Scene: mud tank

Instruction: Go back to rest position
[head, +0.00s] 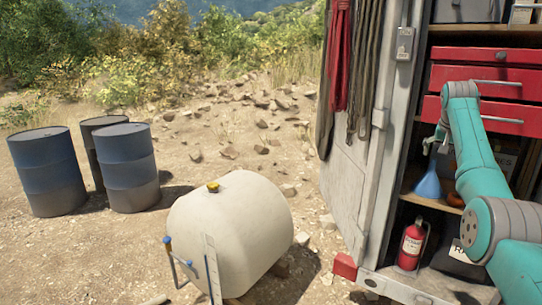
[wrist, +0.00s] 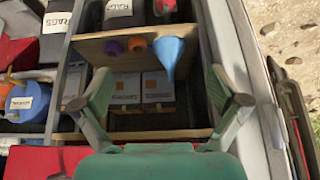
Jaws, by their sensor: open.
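My gripper (head: 437,143) is raised in front of the open cabinet at the right of the head view, with the teal arm reaching up from the lower right. In the wrist view its two fingers (wrist: 160,103) are spread wide apart, with nothing between them. A blue funnel (head: 428,184) stands spout up on a shelf below the gripper, apart from it. In the wrist view, which looks upside down, the funnel (wrist: 171,55) shows beyond the fingers beside an orange and a purple item. The cream tank (head: 232,228) with a yellow cap (head: 213,187) stands at the lower middle.
Red drawers (head: 478,80) are just behind the arm. A red fire extinguisher (head: 411,245) stands on the lower shelf. The open cabinet door (head: 352,160) is left of the gripper. Blue barrels (head: 128,168) stand far left. Dirt ground between barrels and door is mostly open, with scattered rocks.

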